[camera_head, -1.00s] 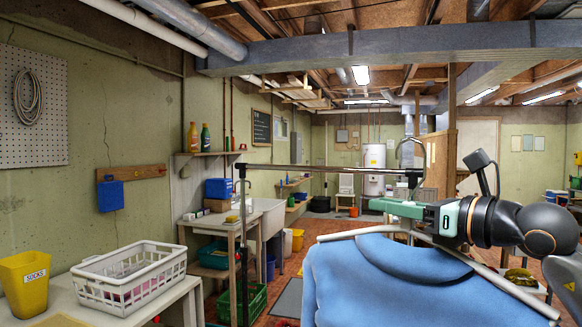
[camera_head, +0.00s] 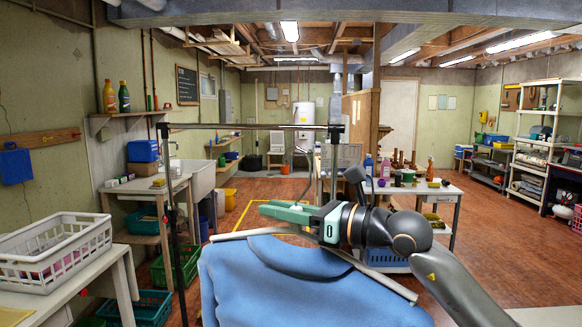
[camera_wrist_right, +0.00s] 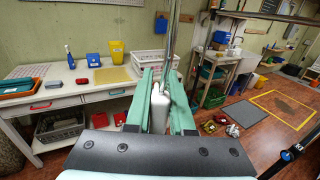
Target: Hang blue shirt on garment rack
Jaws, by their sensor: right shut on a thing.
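The blue shirt (camera_head: 290,290) hangs on a light-coloured hanger (camera_head: 238,234) at the bottom middle of the head view. My right gripper (camera_head: 285,212) is shut on the hanger near its neck, above the shirt's collar. In the right wrist view the hanger's metal hook stem (camera_wrist_right: 171,45) rises between the fingers (camera_wrist_right: 165,92) of this gripper. The garment rack's horizontal rail (camera_head: 250,126) shows above and beyond the shirt, with a dark post (camera_head: 172,215) at its left. The shirt hides the rack's lower right part. My left gripper is out of view.
A table with a white basket (camera_head: 58,250) stands at the left. Beyond it are a sink (camera_head: 190,175) and a green crate (camera_head: 175,268). A table with bottles (camera_head: 430,190) stands behind my right arm. Open floor (camera_head: 480,255) lies at the right.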

